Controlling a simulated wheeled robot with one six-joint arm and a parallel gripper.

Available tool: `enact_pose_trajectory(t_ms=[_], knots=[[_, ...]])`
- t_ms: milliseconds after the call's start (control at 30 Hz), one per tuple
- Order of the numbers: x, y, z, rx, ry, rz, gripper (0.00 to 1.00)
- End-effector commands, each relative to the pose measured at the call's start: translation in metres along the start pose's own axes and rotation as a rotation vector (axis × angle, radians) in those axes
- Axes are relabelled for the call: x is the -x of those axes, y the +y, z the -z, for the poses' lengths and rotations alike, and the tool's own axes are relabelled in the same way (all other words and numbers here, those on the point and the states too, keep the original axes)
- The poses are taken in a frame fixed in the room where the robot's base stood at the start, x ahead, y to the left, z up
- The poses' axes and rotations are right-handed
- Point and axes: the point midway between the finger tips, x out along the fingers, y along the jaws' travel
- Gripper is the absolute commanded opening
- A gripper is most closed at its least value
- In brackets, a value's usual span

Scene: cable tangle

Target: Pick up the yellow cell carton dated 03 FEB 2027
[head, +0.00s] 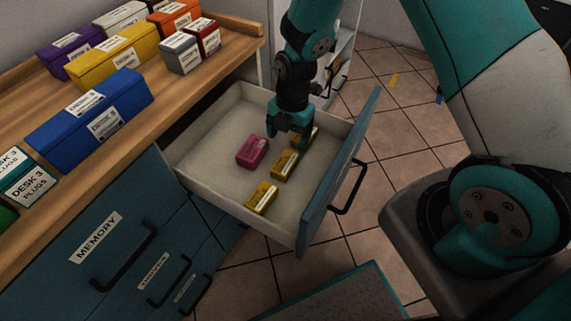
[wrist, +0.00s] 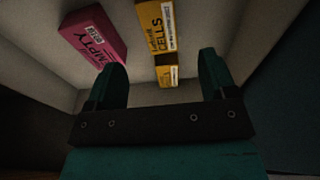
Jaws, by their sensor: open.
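In the wrist view, one yellow carton (wrist: 153,25) reads CELLS, and a second yellow carton (wrist: 166,75) shows between my fingers. Their small date print is too small to read, so I cannot tell which is dated 03 FEB 2027. My gripper (wrist: 160,72) is open, with nothing held between its fingers, over the drawer's far end.
A pink box marked EMPTY (wrist: 92,36) lies beside the yellow cartons; it also shows in the head view (head: 252,151). The drawer's pale walls (head: 212,110) and blue front (head: 340,165) surround them. Several colored boxes stand on the wooden counter (head: 165,110).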

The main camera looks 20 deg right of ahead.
Motion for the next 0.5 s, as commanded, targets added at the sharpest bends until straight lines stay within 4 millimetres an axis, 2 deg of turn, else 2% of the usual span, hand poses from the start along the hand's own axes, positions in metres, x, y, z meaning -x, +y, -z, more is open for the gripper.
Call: enact_pose_trajectory(t_ms=[33, 100, 367, 500], knots=[[-0.012, 0.000, 0.000, 0.000, 0.002, 0.003, 0.78], [-0.024, 0.000, 0.001, 0.000, 0.001, 0.002, 0.78], [-0.046, 0.001, 0.001, 0.000, 0.000, 0.000, 0.78], [-0.065, 0.001, 0.003, 0.000, 0.002, 0.003, 0.78]])
